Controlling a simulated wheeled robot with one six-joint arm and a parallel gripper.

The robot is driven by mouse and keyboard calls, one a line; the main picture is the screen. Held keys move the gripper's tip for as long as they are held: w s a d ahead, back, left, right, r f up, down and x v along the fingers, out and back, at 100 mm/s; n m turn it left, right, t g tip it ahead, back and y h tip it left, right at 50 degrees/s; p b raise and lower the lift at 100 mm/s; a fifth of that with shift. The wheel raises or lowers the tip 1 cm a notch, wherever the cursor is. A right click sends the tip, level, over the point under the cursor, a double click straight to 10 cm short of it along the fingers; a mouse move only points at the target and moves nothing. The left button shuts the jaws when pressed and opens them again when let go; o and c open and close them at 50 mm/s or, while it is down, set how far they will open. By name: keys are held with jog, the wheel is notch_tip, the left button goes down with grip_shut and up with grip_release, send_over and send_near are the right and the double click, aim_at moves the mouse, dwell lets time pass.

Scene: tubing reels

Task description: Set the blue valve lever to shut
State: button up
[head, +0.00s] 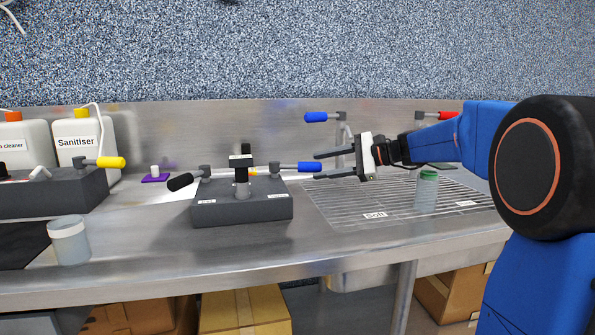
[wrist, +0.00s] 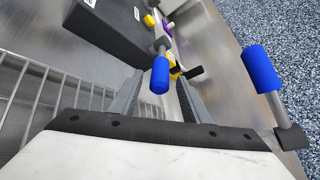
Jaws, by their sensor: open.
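The blue valve lever (head: 308,166) is on the right of a dark grey valve block (head: 243,208) on the steel counter. It lies about level and points right, toward my gripper. My gripper (head: 317,166) is open, with its fingers pointing left. In the head view the lever's end shows between the fingertips; contact is not visible. In the wrist view the blue lever (wrist: 160,75) shows between and just beyond the fingers. Two small white labels (head: 206,202) are on the block, too small to read surely. A black lever (head: 181,181) points left from the block.
A second blue lever (head: 316,117) is on a wall tap behind; it looms on the right in the wrist view (wrist: 260,68). A red lever (head: 448,115) is further right. A green-capped jar (head: 427,192) stands on the drain grid (head: 345,207). A white-lidded jar (head: 69,241) stands front left.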

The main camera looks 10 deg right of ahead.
aim_at(296, 167)
jog(key=x, duration=0.8)
jog(key=shift+w+a, duration=0.15)
jog(key=shift+a, duration=0.05)
grip_shut()
